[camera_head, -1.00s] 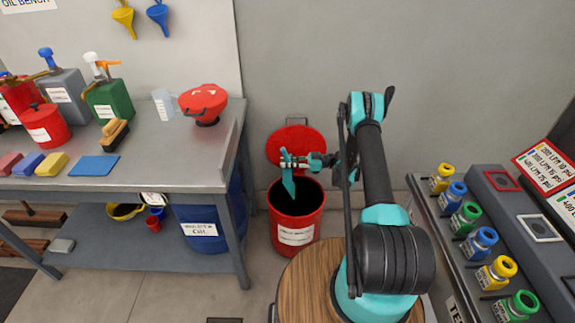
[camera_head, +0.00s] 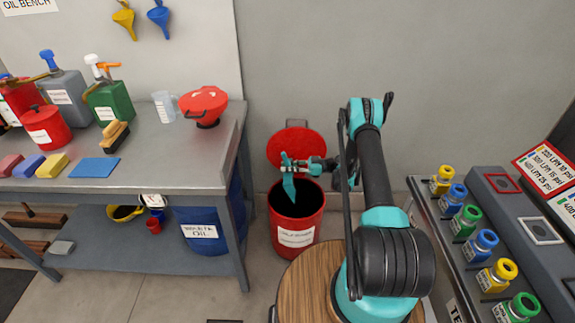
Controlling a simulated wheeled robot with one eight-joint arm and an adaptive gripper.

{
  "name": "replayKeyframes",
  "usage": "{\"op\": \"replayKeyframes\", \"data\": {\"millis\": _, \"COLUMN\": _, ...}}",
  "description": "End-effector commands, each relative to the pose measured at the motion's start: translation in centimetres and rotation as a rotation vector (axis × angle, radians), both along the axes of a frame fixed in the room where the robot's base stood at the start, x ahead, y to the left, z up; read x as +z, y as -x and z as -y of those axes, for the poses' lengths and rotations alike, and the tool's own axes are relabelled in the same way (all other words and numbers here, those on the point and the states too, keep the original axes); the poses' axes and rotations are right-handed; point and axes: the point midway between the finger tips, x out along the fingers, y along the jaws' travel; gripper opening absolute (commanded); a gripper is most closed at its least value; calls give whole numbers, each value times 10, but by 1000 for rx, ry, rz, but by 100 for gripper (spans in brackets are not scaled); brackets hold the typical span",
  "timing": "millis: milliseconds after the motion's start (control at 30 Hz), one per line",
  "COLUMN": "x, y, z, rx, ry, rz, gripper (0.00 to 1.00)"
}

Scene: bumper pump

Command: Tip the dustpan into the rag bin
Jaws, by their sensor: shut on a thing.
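The red rag bin (camera_head: 297,235) stands on the floor to the right of the bench, its round red lid (camera_head: 296,147) raised behind the dark opening. My gripper (camera_head: 294,170) is above the left part of the opening and shut on the teal dustpan (camera_head: 289,187). The dustpan is tilted steeply and shows as a narrow teal strip over the bin mouth. Whether anything lies on it cannot be seen. The inside of the bin is too dark to make out.
A grey bench (camera_head: 150,165) with cans, sponges, a brush and a red strainer-like can (camera_head: 204,104) stands at the left. A blue waste oil drum (camera_head: 203,228) is under it. A rack of coloured bottles (camera_head: 463,222) stands at the right. Bare wall is behind the bin.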

Motion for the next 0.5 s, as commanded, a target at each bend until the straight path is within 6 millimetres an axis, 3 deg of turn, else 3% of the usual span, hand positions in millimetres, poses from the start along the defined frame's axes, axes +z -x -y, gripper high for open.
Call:
{"op": "replayKeyframes", "data": {"millis": 233, "x": 29, "y": 0, "z": 0, "rx": 0, "ry": -1, "rz": 0, "gripper": 0}}
{"op": "replayKeyframes", "data": {"millis": 500, "x": 0, "y": 0, "z": 0, "rx": 0, "ry": -1, "rz": 0, "gripper": 0}}
